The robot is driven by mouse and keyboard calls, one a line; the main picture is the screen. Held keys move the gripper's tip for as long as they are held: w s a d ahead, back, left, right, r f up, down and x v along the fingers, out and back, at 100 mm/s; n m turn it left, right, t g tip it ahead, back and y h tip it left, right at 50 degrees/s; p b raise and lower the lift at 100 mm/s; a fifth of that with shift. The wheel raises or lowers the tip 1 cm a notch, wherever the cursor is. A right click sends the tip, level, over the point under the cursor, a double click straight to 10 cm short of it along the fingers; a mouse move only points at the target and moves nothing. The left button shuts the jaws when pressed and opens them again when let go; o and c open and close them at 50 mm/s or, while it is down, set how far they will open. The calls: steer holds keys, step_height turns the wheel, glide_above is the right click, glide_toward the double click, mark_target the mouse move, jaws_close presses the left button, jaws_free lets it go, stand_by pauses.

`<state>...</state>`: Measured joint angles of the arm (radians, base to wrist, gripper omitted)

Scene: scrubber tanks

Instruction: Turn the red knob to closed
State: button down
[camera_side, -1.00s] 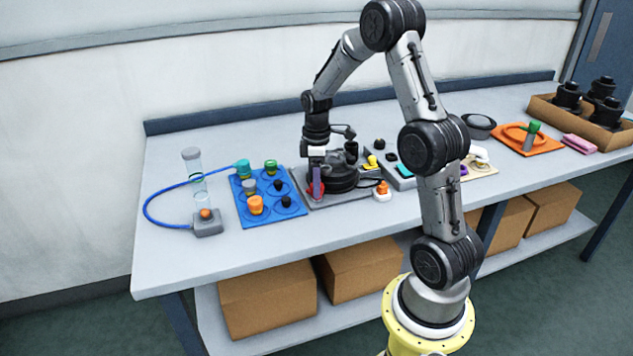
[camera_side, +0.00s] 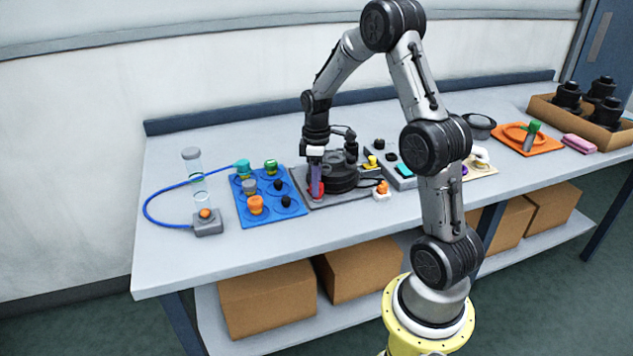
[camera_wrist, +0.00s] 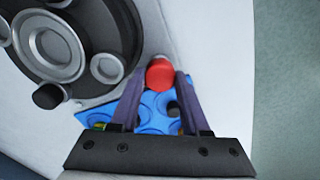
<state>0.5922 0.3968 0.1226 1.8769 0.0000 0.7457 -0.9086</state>
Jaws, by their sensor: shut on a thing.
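The red knob (camera_side: 317,188) sits at the left front of the grey base plate (camera_side: 338,198), beside a round black tank assembly (camera_side: 341,173). My gripper (camera_side: 316,192) points down over the knob and is shut on it. In the wrist view the red knob (camera_wrist: 160,74) shows between the two purple fingertips of my gripper (camera_wrist: 158,80). Part of the knob is hidden by the fingers in the side view. I cannot make out any open or closed marking on it.
Left of the plate is a blue tray (camera_side: 268,215) with several coloured caps. Further left stand a clear tube and grey block (camera_side: 208,223) with a blue hose. An orange-topped white piece (camera_side: 382,190) sits just right of the plate. The table front is clear.

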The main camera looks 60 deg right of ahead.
steer(key=m, duration=0.6)
steer(key=shift+r, duration=0.1)
steer(key=m, duration=0.6)
steer(key=shift+d+m, duration=0.1)
steer(key=shift+m, duration=0.3)
steer(key=c, duration=0.7)
jaws_free()
step_height(320, 180, up, 14)
steer(key=shift+f, duration=0.1)
